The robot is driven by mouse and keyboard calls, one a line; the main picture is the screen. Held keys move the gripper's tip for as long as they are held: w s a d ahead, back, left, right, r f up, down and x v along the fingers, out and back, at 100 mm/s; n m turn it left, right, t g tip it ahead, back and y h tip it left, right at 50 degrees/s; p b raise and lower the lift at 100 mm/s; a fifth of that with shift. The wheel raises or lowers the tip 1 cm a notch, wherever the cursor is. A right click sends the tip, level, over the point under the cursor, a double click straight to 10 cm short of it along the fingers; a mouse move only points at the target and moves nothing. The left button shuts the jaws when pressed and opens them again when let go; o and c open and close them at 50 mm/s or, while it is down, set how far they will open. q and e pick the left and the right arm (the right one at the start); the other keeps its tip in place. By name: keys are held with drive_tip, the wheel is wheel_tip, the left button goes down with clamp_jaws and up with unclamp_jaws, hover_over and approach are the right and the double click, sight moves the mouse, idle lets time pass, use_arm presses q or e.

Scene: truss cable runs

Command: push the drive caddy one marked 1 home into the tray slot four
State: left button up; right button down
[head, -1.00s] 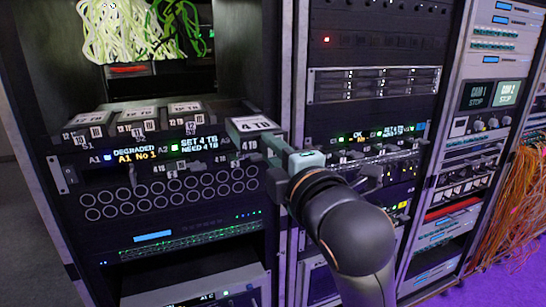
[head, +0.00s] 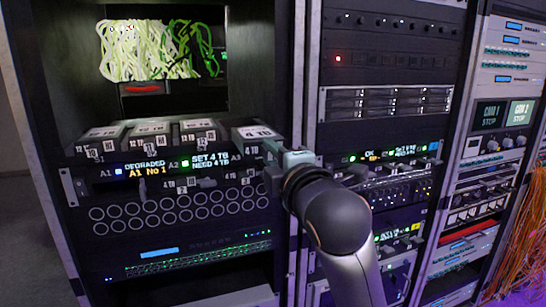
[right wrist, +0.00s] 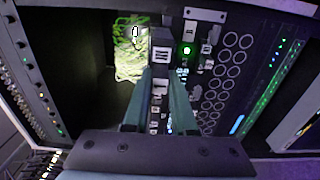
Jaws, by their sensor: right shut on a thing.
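The drive caddy (head: 257,133) is a grey block with a white top label that reads like 4 TB. It stands at the right end of the row in the tray (head: 70,187) in the left rack, largely inside it. Its mark 1 is not readable. My right gripper (head: 277,158) is shut on the caddy's front end, at the right edge of the tray. In the right wrist view both fingers (right wrist: 158,100) reach toward the caddy row; the grip itself is hard to make out. My left gripper is not in view.
Several other caddies (head: 147,133) sit left of the held one. The tray's display (head: 150,168) reads DEGRADED, A1 No 1. The rack post (head: 299,90) stands close right of my gripper. Green cables (head: 150,52) hang behind an opening above the tray.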

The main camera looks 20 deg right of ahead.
sight(261, 145)
drive_tip(key=shift+r, duration=0.1)
idle(0.3)
drive_tip(key=shift+p, duration=0.4)
drive_tip(key=shift+p, duration=0.4)
drive_tip(key=shift+w, duration=0.1)
idle(0.4)
drive_tip(key=shift+w+a+p, duration=0.1)
drive_tip(key=shift+w+p, duration=0.2)
drive_tip(key=shift+w, duration=0.85)
drive_tip(key=shift+w, duration=0.2)
drive_tip(key=shift+p, duration=0.45)
drive_tip(key=shift+w, duration=0.2)
drive_tip(key=shift+w+p, duration=0.35)
drive_tip(key=shift+w, duration=0.8)
